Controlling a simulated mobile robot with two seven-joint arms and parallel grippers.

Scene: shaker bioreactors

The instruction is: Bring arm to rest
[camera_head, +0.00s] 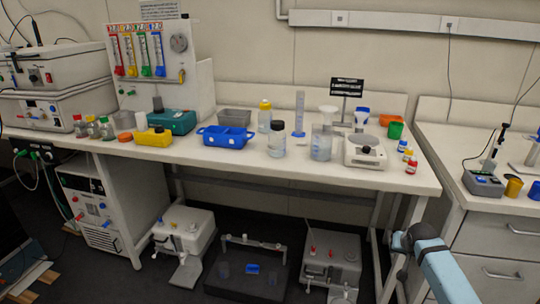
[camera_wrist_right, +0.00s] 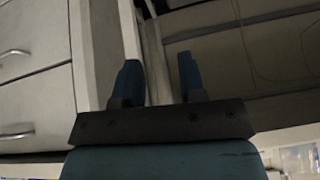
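My right arm (camera_head: 440,262) comes in from the lower right of the head view, in front of the table's right leg and below the tabletop. In the right wrist view my right gripper (camera_wrist_right: 159,82) is open, with its two blue fingers apart and nothing between them. Its fingers are not clearly visible in the head view. My left arm and left gripper are not in view.
The workbench (camera_head: 225,159) carries bottles, a blue tray (camera_head: 226,137) and a balance (camera_head: 364,152). Machines stand on the floor below, including a dark shaker (camera_head: 247,285). A drawer cabinet (camera_head: 500,238) is close to my right arm; its drawers (camera_wrist_right: 30,75) show in the wrist view.

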